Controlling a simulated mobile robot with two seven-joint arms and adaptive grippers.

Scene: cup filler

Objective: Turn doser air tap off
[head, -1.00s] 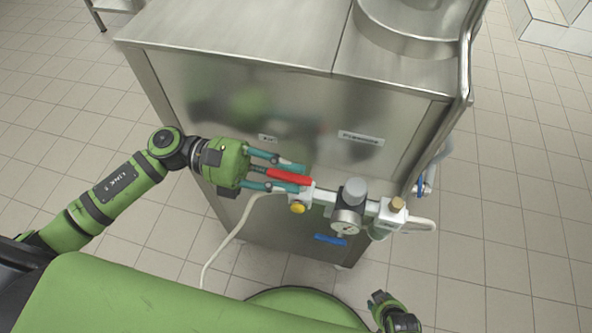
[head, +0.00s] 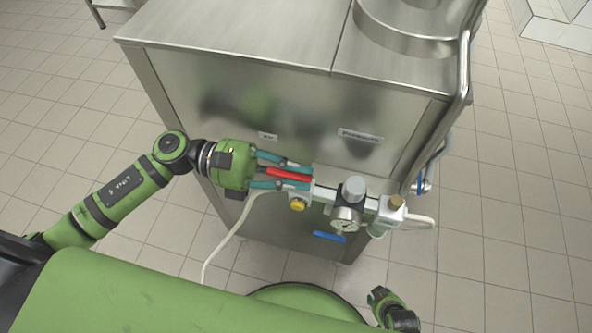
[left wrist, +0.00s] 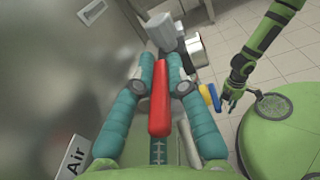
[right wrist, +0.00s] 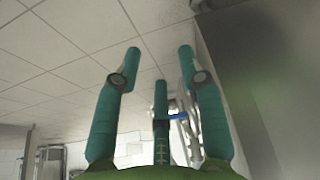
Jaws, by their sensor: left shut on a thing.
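The doser air tap has a red lever handle (head: 288,175) on the pipe assembly at the front of the steel machine. In the head view the handle lies roughly level, pointing left toward my left gripper (head: 310,178). My left gripper is shut on the red handle, with teal fingers along both sides of it. In the left wrist view the red handle (left wrist: 159,98) runs lengthwise between the fingers. My right gripper (head: 380,297) is low at the right, away from the tap; in the right wrist view its fingers (right wrist: 160,65) are spread and empty.
A white hose (head: 225,245) hangs below my left gripper. The steel machine (head: 240,45) fills the middle. Tiled floor lies open on both sides.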

